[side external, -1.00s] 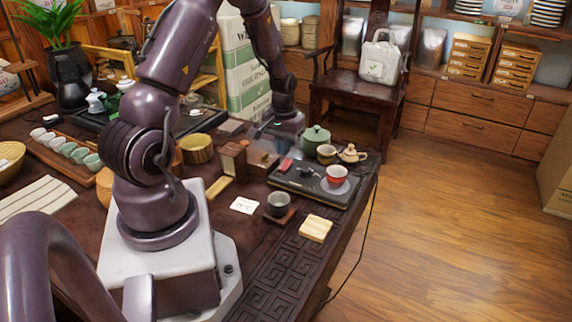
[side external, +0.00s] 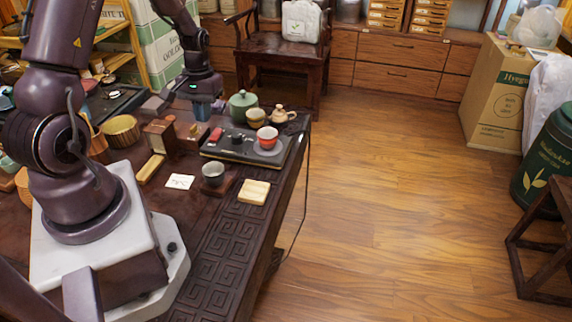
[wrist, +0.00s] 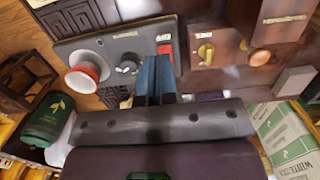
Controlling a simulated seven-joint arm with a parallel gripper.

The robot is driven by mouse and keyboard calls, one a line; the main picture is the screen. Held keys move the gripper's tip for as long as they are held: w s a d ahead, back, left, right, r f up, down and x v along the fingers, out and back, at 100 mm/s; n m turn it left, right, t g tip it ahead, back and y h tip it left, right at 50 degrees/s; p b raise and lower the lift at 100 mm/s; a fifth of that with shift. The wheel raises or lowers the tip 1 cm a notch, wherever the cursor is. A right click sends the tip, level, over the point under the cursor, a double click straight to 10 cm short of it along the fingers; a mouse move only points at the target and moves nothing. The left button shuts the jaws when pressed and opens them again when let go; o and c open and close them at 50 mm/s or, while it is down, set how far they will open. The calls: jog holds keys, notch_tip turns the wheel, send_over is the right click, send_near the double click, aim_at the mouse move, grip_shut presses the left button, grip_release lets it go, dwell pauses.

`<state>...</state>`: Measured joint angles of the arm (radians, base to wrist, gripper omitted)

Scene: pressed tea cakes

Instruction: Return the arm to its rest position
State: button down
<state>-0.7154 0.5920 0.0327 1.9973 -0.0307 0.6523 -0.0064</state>
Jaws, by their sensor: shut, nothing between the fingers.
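My gripper (side external: 203,112) hangs over the dark table, behind the small wooden box and left of the green teapot. Its blue fingers show in the wrist view (wrist: 154,66), shut together with nothing between them. In the wrist view the fingertips overlap the edge of the black tea tray (wrist: 120,30), near a small red block (wrist: 164,48). I cannot tell how high the fingers are above the table. My arm is bent, reaching from its white base out over the table.
Near the gripper are a wooden box (side external: 160,137), a green teapot (side external: 243,106), the black tray (side external: 216,150) with a red cup (side external: 267,137), and a grey cup (side external: 213,172). A chair (side external: 285,55) stands behind.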

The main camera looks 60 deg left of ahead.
jog(key=s+d+r+m+t, duration=0.3)
jog(key=d+r+m, duration=0.1)
jog(key=d+r, duration=0.8)
jog(key=s+d+r+m+t, duration=0.3)
jog(key=d+r+m, duration=0.1)
jog(key=d+r, duration=0.7)
jog(key=shift+s+d+r+m+y, duration=0.25)
jog(key=shift+d+r+m+y, duration=0.15)
jog(key=shift+d, duration=0.05)
